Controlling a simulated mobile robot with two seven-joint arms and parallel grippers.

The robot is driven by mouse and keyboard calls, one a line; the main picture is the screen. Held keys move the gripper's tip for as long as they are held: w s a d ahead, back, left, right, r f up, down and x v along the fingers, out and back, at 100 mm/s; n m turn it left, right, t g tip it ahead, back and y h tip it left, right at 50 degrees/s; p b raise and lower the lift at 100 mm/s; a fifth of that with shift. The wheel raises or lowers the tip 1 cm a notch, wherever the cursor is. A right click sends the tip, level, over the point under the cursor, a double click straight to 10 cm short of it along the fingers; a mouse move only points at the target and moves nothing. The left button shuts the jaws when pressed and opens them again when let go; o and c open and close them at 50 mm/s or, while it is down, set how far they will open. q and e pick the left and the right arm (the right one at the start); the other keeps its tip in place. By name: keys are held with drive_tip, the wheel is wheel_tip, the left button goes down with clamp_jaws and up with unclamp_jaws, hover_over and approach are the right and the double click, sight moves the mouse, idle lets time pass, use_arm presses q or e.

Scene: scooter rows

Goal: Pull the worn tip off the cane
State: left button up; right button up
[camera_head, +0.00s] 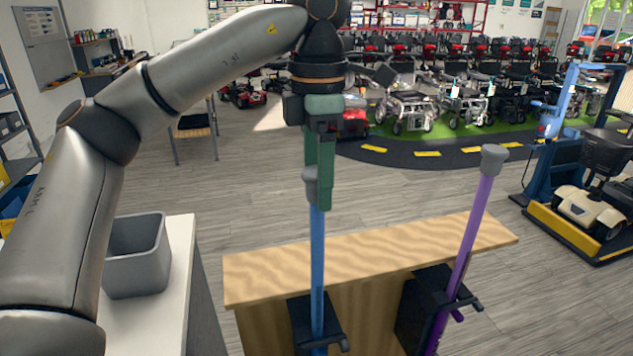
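A blue cane (317,260) stands upright, its lower part in a black clamp (322,325) on the front of a wooden bench (370,262). A grey tip (311,188) caps its upper end. My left gripper (320,190) points down at this tip, its green fingers overlapping it in the picture. The fingers partly hide the tip, and I cannot tell whether they press on it. A purple cane (465,245) leans slightly in a second black clamp (432,300) to the right, with a grey tip (494,158) on top. My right gripper is not in view.
A grey open bin (137,258) stands on a white table (165,315) at the left, close to my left arm. Rows of scooters (465,100) stand at the back. A scooter on a yellow-edged lift (590,205) is at the right. The floor behind the bench is clear.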

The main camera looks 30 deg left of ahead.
use_arm(q)
clamp_jaws()
idle(0.3)
drive_tip(key=shift+r, duration=0.15)
drive_tip(key=shift+r+p, duration=0.95)
drive_tip(key=shift+r, duration=1.9)
drive_tip(key=shift+r, duration=0.1)
drive_tip(key=shift+r, duration=2.4)
